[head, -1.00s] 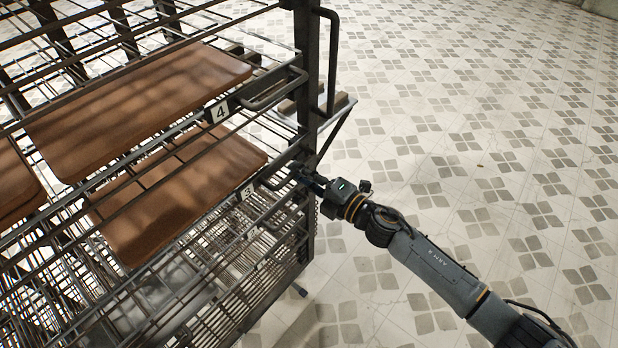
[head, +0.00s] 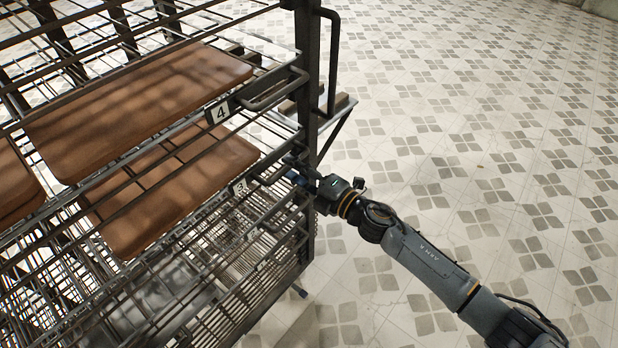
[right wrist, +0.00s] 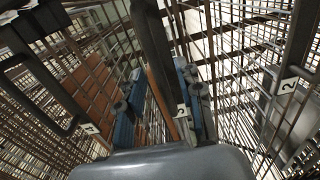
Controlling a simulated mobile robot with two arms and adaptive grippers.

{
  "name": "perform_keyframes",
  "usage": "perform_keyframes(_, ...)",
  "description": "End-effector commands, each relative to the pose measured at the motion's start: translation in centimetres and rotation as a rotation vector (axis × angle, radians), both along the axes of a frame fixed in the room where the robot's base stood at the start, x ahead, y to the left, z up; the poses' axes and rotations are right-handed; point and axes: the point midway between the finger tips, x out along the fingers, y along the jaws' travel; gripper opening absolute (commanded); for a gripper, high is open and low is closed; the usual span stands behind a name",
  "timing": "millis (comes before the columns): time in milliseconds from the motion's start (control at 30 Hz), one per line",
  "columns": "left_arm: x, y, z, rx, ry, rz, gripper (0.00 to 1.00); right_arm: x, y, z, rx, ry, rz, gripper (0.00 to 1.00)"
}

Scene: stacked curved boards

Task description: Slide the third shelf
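The third shelf's label "3" (head: 239,187) is on the front rail of a wire rack, with a brown curved board (head: 175,190) on that shelf. My right gripper (head: 298,173) is at the front of this shelf, by its handle. In the right wrist view, the blue fingers of the right gripper (right wrist: 158,103) stand apart, with a dark bar and the label "3" (right wrist: 183,111) between them. A gap shows beside the bar, so the gripper looks open. Exact contact with the handle is hidden in the head view. My left gripper is out of view.
The shelf marked "4" (head: 217,112) lies above, with another brown board (head: 140,105) on it. A dark upright post (head: 308,70) bounds the rack on the right. Label "2" (right wrist: 288,86) shows in the right wrist view. The tiled floor (head: 480,150) to the right is clear.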

Motion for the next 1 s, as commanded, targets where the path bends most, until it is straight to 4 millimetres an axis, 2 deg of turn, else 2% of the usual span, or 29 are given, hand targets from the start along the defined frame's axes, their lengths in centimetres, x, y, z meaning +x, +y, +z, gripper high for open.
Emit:
perform_keyframes(600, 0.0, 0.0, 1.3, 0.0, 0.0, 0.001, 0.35, -3.5, -4.9, 0.0, -0.001, 0.0, 0.0, 0.36)
perform_keyframes(1000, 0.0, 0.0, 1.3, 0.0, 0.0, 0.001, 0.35, -3.8, -5.2, 0.0, 0.0, 0.0, 0.0, 0.36)
